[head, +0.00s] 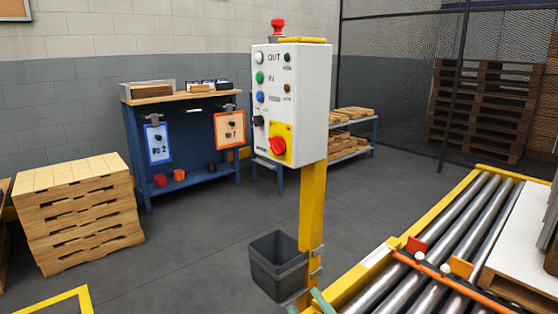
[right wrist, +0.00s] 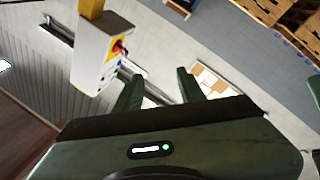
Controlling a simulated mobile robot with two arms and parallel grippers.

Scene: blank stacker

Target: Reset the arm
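My right gripper (head: 308,304) shows only as green fingertips at the bottom edge of the head view, low by the yellow post. In the right wrist view the two green fingers of my right gripper (right wrist: 160,88) stand apart with nothing between them. The white control box (head: 292,100) is on the yellow post (head: 312,210), well above that gripper. It carries several buttons, a red knob (head: 277,146) on a yellow plate and a red top button (head: 278,26). The control box (right wrist: 95,55) also shows, tilted, in the right wrist view. My left gripper is not in view.
A grey bin (head: 278,265) hangs on the post. A roller conveyor (head: 440,250) with a yellow rail runs along the right. A blue workbench (head: 185,130) and stacked wooden boards (head: 82,215) stand at the left. The grey floor between them is clear.

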